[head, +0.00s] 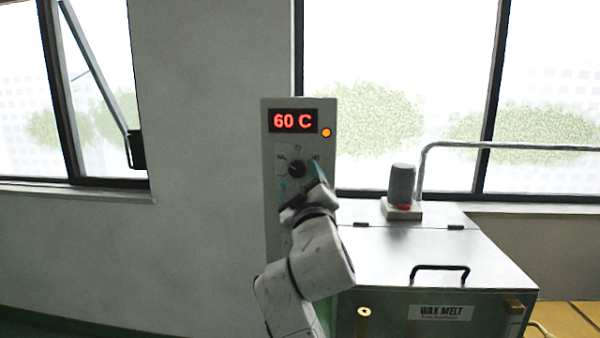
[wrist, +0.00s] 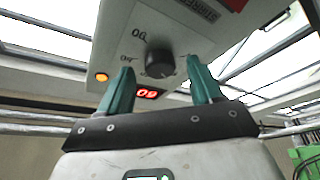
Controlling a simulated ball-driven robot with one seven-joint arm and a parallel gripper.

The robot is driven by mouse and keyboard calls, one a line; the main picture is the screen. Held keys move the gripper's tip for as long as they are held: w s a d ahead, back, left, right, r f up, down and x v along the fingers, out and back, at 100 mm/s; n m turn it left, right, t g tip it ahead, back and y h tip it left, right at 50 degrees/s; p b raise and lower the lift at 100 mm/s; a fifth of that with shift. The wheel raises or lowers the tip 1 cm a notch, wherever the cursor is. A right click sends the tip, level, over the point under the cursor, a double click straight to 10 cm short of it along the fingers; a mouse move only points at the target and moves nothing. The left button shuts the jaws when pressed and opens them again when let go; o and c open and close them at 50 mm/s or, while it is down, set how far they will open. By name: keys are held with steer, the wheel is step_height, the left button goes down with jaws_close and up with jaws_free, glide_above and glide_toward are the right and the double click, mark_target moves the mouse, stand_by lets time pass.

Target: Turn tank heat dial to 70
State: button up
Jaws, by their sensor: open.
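The tank heat dial (head: 297,168) is a dark round knob on a grey control panel (head: 269,215), with printed scale marks around it. The red display (head: 293,121) above it reads 60 C. In the wrist view the dial (wrist: 160,62) shows between and beyond the two teal fingers. My gripper (head: 303,182) is at the panel in front of the dial and partly covers it. In the wrist view my gripper (wrist: 162,88) is open, with one finger on either side of the knob. I cannot tell whether the fingers touch it.
An orange lamp (head: 326,133) is lit beside the display. The wax melt tank (head: 400,255) stands right of the panel, with a lid handle (head: 440,268), a grey cylinder (head: 401,183) and a metal pipe (head: 421,165) on top. Windows line the wall behind.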

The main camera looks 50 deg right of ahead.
steer(key=shift+w+d+r, duration=0.15)
steer(key=shift+w+d, duration=0.3)
steer(key=shift+w, duration=0.1)
steer(key=shift+c, duration=0.4)
steer(key=c, duration=1)
steer(key=shift+b, duration=0.5)
